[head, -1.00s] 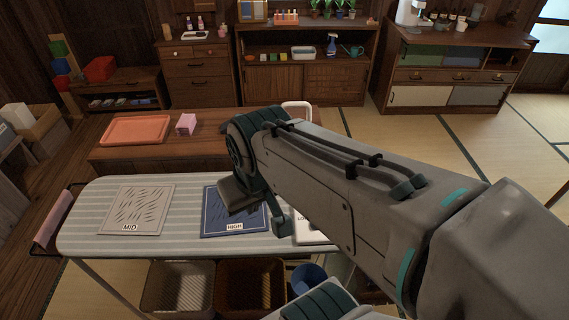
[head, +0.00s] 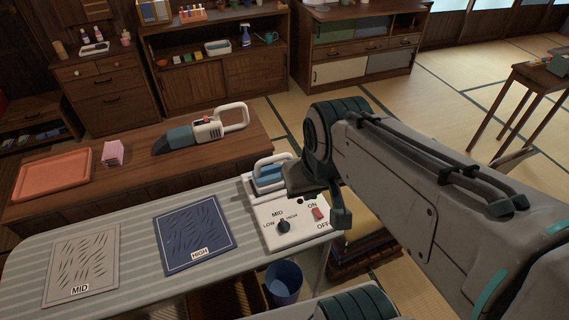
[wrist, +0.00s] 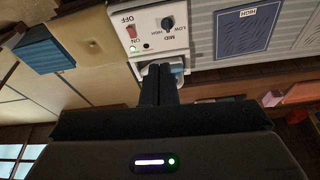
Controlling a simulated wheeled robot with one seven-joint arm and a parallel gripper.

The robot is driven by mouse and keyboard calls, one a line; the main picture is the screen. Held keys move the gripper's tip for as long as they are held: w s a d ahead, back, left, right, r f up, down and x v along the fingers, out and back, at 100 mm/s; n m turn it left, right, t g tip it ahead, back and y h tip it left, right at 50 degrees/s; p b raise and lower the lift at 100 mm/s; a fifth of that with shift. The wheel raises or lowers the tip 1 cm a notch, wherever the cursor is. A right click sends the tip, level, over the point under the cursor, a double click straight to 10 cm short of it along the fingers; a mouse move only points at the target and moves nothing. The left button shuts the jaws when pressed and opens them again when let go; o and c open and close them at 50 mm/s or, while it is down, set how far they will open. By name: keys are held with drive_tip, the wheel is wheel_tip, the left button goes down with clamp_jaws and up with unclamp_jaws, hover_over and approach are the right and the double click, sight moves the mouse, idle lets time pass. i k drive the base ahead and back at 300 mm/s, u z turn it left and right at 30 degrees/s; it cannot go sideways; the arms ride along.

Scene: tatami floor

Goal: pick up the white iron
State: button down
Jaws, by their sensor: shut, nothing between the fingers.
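The white iron (head: 268,174), with a white handle and blue parts, sits on the stand at the right end of the ironing board, just behind the control panel (head: 290,222). My arm hides part of its right side. In the wrist view the iron (wrist: 178,70) is mostly hidden behind my gripper (wrist: 158,70). My gripper's dark fingers are together and empty, pointing toward the iron. I cannot tell how far the fingertips are from it.
The striped ironing board (head: 135,240) holds a MID mat (head: 82,265) and a blue HIGH mat (head: 195,233). The low table (head: 70,205) behind carries an orange tray (head: 53,174), a pink block (head: 113,153) and a handheld vacuum (head: 205,130). A blue bin (head: 284,283) stands below.

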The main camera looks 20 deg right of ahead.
sight(267, 180)
drive_tip(key=u, duration=1.65)
drive_tip(key=k, duration=1.2)
drive_tip(key=z, duration=1.35)
drive_tip(key=i, duration=1)
